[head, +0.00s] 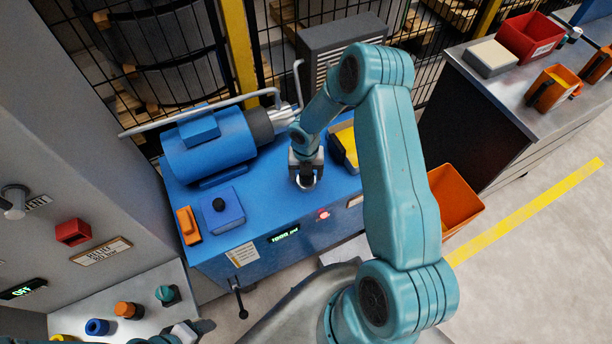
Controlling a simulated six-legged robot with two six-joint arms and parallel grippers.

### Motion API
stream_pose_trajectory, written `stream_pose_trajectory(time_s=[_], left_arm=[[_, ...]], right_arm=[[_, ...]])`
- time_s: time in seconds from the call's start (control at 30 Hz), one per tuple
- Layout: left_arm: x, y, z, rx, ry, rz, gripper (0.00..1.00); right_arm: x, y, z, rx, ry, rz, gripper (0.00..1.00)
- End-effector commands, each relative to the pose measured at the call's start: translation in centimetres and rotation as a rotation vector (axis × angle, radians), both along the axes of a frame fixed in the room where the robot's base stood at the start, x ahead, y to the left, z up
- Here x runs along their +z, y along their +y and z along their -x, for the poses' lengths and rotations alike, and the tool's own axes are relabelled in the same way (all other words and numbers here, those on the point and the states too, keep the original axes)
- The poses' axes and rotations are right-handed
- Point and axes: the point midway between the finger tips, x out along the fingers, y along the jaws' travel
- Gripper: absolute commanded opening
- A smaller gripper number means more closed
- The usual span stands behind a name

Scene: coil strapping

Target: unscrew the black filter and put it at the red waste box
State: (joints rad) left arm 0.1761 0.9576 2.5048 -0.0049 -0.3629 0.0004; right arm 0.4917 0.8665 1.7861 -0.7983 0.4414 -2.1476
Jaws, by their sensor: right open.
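My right gripper (307,182) is open and points down over the blue machine top, right of the blue motor. A small round pale shape shows at its fingertips; I cannot tell what it is. A dark cylinder (260,126) sits at the right end of the blue motor (208,145). I cannot tell whether it is the black filter; no other part is clearly one. The red waste box (523,40) stands on the grey bench at the upper right, away from both grippers. My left gripper (190,332) shows only partly at the bottom edge; its jaws are unclear.
A yellow-lined tray (345,147) lies right of my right gripper, partly behind my arm. An orange bin (457,200) stands on the floor. A black mesh fence (150,50) runs behind.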

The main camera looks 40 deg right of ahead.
Motion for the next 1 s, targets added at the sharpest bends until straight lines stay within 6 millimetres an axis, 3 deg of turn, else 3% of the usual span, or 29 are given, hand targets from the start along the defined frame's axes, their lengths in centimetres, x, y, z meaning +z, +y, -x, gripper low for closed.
stream_pose_trajectory(time_s=[0.3, 0.43, 0.73, 0.77, 0.97, 1.0], left_arm=[[-5.9, 0.0, 0.0, 0.0, 0.0, 0.0, 0.59], [-7.3, 0.0, 0.0, 0.0, 0.0, 0.0, 0.59], [-7.2, 0.0, 0.0, 0.0, 0.0, 0.0, 0.59], [-7.2, 0.0, 0.0, 0.0, 0.0, 0.0, 0.59], [-7.2, 0.0, 0.0, 0.0, 0.0, 0.0, 0.59], [-7.2, 0.0, 0.0, 0.0, 0.0, 0.0, 0.59]], right_arm=[[-0.9, -0.1, -0.2, -0.622, -0.004, 0.001, 0.73], [-0.5, -0.1, -0.1, -0.854, -0.002, 0.0, 0.73], [0.1, -0.1, -0.1, -0.944, 0.0, 0.001, 0.73], [0.1, -0.1, -0.1, -0.944, 0.0, 0.001, 0.67], [0.1, -0.1, -0.1, -0.942, -0.001, 0.0, 0.01], [0.1, -0.1, -0.2, -0.942, -0.001, 0.0, 0.0]])
